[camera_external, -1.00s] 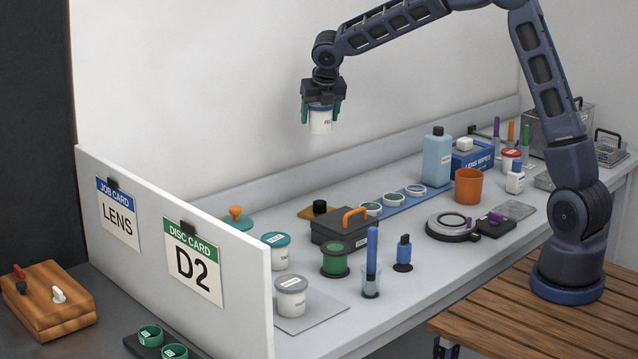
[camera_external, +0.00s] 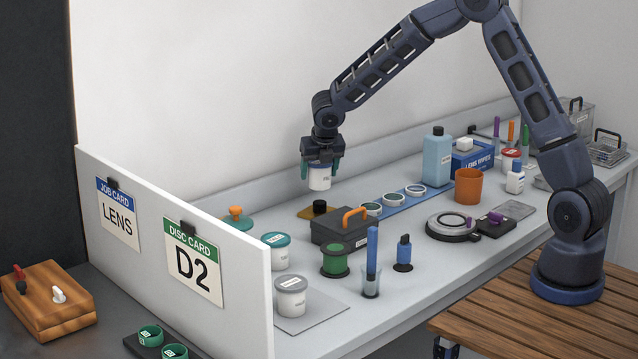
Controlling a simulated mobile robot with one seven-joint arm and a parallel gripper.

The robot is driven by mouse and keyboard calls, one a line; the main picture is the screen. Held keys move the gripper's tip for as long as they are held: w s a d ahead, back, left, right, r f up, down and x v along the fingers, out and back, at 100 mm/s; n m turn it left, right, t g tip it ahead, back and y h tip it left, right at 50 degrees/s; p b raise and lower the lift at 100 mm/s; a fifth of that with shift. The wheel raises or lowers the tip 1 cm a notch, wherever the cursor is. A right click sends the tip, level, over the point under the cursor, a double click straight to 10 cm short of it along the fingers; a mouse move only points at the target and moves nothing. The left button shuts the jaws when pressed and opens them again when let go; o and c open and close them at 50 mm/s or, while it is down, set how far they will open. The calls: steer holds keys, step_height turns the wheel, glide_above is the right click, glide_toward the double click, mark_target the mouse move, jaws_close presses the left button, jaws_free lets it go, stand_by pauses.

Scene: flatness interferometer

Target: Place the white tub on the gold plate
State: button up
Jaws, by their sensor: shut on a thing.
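The white tub (camera_external: 319,178), with a small label on its side, hangs upright between the green-tipped fingers of my gripper (camera_external: 319,170). My gripper is shut on it, and the tub is in the air over the back part of the bench. The gold plate (camera_external: 306,213) lies flat on the bench, below the tub in the picture. The tub is apart from the plate.
A dark case with an orange handle (camera_external: 345,231) stands just in front of the plate. A blue strip with several white-rimmed discs (camera_external: 394,200) is to the right. Two other white tubs (camera_external: 291,297) stand at the front left, near the panel with cards (camera_external: 160,240).

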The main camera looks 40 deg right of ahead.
mark_target(319, 184)
steer(key=shift+f, duration=2.05)
steer(key=shift+f, duration=0.15)
steer(key=o, duration=1)
